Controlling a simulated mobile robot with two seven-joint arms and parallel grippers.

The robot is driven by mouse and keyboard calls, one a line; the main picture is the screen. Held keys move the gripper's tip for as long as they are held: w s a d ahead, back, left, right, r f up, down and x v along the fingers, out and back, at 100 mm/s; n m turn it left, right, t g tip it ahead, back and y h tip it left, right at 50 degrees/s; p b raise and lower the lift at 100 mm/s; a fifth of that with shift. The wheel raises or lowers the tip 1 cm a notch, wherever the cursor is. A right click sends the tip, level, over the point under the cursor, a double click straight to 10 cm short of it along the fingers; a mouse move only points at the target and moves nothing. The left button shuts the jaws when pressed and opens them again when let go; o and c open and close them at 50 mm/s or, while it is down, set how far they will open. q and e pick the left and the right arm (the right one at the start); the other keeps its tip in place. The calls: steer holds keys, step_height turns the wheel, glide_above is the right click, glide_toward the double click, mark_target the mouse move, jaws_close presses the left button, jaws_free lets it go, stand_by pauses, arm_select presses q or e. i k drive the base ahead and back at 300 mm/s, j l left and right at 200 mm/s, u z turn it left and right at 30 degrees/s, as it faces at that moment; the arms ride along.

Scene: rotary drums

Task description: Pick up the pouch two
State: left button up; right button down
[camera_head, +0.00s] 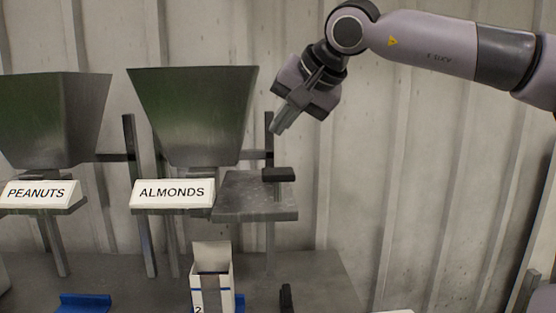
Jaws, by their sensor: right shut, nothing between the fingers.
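A white open-topped pouch (225,270) stands upright on the grey table at the bottom middle of the head view, below the almonds hopper. It has a "2" near its lower left, a grey panel or strip on its front, and its lower end is cut off by the picture edge. My right gripper (280,126) is high above and to the right of the pouch, in front of the wall. It points down and to the left, shut and empty, well apart from the pouch. My left gripper is not in view.
The almonds hopper (192,115) and peanuts hopper (52,120) stand behind on metal posts, with white labels. A grey ledge (240,203) juts out above the pouch, with a black block at its right. A blue piece (84,303) lies at left.

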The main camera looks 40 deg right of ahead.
mark_target(211, 276)
steer(key=k+j, duration=0.75)
steer(key=j, duration=0.25)
